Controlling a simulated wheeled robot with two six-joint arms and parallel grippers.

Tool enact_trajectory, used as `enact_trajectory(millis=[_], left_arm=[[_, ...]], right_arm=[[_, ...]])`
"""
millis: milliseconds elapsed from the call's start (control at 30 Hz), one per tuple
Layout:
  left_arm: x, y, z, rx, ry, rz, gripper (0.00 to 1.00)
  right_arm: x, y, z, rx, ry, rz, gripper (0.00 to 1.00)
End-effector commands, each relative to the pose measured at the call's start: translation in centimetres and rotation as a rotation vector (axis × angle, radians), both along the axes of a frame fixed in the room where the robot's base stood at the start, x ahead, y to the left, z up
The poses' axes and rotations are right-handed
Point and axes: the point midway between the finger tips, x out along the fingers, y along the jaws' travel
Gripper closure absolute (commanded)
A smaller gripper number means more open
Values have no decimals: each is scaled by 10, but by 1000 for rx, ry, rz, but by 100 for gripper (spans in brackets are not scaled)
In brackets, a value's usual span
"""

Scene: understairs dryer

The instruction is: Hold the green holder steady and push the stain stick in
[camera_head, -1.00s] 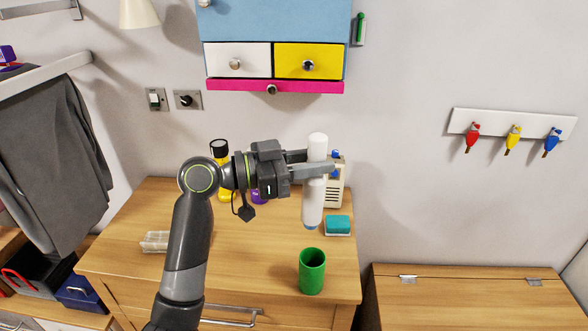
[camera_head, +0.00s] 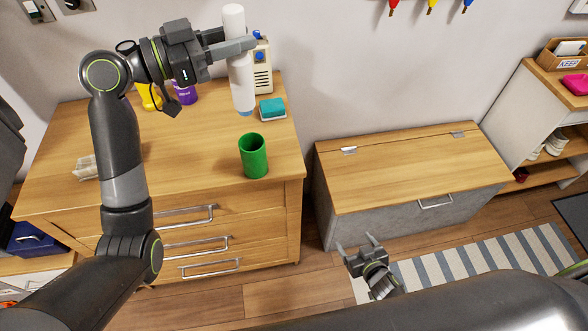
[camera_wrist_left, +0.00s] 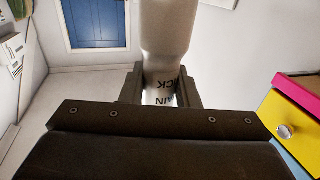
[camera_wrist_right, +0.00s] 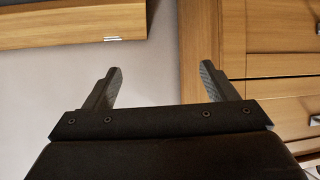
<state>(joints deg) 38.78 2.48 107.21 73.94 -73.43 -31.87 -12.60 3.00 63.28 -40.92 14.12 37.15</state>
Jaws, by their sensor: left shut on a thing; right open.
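The stain stick (camera_head: 241,80) is a white cylinder with a blue lower tip, held upright above the dresser top. My left gripper (camera_head: 236,46) is shut on its middle; the left wrist view also shows the stick (camera_wrist_left: 168,35) between the fingers, with part of its lettering visible. The green holder (camera_head: 253,158) is an open-topped cup standing upright near the dresser's front right corner. The stick is behind the holder, apart from it. My right gripper (camera_head: 361,246) is open and empty, low in front of the bench, to the right of the dresser and well below the holder.
A teal sponge (camera_head: 272,109) and a beige radio-like box (camera_head: 262,70) stand near the stick. Yellow and purple bottles (camera_head: 185,93) stand behind my left arm. A lidded bench (camera_head: 410,165) is right of the dresser (camera_head: 200,165). The dresser top around the holder is clear.

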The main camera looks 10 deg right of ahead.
Motion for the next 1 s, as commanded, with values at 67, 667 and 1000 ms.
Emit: enact_trajectory(millis=[67,667,1000], left_arm=[[0,0,0,-1,0,0,100],[0,0,0,-1,0,0,100],[0,0,0,-1,0,0,100]], right_arm=[[29,17,39,27,-116,68,21],[90,149,272,167,-470,739,21],[95,171,294,260,-380,849,21]])
